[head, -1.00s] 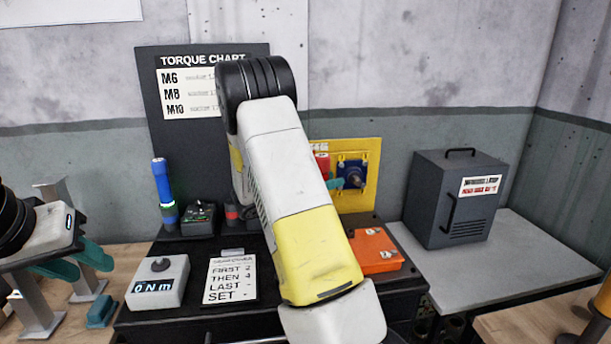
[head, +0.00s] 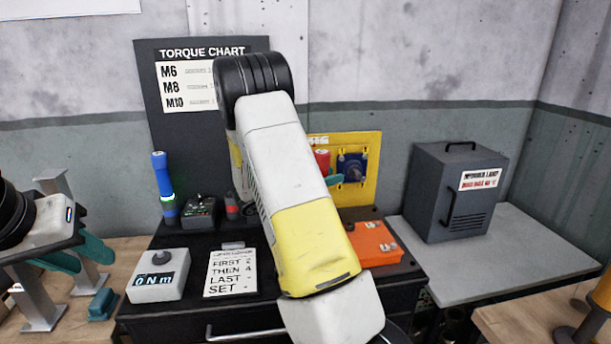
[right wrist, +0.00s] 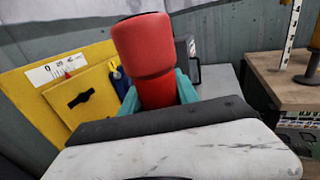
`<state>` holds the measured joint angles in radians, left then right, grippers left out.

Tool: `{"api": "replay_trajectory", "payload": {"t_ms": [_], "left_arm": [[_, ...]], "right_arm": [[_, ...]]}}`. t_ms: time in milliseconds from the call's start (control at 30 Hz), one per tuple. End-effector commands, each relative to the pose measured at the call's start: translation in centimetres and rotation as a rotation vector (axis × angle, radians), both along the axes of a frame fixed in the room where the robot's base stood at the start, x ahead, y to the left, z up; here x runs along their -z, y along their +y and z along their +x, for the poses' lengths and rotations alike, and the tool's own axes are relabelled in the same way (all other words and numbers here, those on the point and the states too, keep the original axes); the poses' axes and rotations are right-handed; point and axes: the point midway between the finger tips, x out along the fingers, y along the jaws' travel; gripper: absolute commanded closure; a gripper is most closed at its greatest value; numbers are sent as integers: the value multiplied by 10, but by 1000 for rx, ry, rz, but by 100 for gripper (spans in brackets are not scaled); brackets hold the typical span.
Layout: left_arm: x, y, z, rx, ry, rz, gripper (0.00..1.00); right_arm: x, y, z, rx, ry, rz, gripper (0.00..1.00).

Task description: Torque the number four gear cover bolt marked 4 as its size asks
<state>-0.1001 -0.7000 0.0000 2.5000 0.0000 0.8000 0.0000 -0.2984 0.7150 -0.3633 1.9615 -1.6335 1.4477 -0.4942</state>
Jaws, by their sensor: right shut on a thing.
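My right gripper (right wrist: 160,98) has teal fingers shut on a red, rounded-ended tool (right wrist: 145,48). The tool (head: 322,159) also shows in the head view, in front of the yellow panel (head: 372,150). A blue housing with a dark round centre (head: 352,171) is on that panel, right of the tool. I cannot make out a bolt marked 4. The torque chart (head: 185,88) lists M6, M8 and M10; my right arm hides part of it. My left gripper (head: 92,260) is open and empty at the left.
A white readout box (head: 158,284) shows 0 N m. A blue torch (head: 163,180), a dark control box (head: 199,211) and an orange case (head: 376,243) stand on the black bench. A grey cabinet (head: 440,205) is at right, with bare tabletop in front. Grey posts stand near my left gripper.

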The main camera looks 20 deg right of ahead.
Motion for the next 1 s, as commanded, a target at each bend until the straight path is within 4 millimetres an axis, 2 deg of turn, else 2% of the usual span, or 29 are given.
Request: {"api": "replay_trajectory", "payload": {"t_ms": [1000], "left_arm": [[0, 0, 0, 0, 0, 0, 64]], "right_arm": [[10, 0, 0, 1, -1, 0, 100]]}}
